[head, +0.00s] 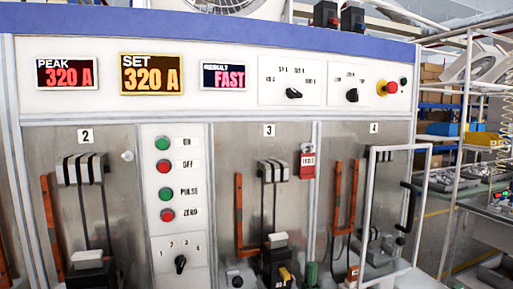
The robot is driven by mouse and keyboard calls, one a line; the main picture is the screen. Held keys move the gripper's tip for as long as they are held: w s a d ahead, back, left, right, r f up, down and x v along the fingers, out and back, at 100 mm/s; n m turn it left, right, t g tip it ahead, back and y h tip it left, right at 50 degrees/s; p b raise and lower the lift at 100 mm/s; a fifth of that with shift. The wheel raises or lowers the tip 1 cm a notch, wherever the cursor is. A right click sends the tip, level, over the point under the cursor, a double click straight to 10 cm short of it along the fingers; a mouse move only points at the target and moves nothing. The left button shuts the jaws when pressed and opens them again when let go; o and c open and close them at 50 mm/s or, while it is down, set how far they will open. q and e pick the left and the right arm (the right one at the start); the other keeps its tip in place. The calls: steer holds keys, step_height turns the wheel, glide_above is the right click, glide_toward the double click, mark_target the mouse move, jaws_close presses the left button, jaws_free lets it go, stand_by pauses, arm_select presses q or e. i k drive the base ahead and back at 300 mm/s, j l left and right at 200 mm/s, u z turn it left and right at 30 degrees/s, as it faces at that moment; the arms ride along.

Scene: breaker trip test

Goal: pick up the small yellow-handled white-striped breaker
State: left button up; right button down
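A small black breaker (273,264) with a yellow handle (285,274) stands in bay 3, low in the head view. A pale block sits at its top; I cannot make out a white stripe clearly. The picture's lower edge cuts off its base. Another black unit (92,274) with a pale top stands in bay 2; no yellow handle shows on it. Neither of my grippers shows in the head view, so their place relative to the breaker is hidden.
The test cabinet's panel (222,115) fills the view, with displays reading 320 A, 320 A and FAST. Orange bars (238,212) stand beside the bay 3 breaker. A white-framed guard (368,215) with a black handle (407,207) stands at bay 4. Shelves and a bench are at right.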

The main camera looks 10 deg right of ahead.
mark_target(277, 253)
steer(key=l+z, duration=0.25)
steer(key=l, duration=0.4)
steer(key=k+l+z, duration=0.1)
steer(key=z, duration=0.15)
steer(key=l+z, duration=0.25)
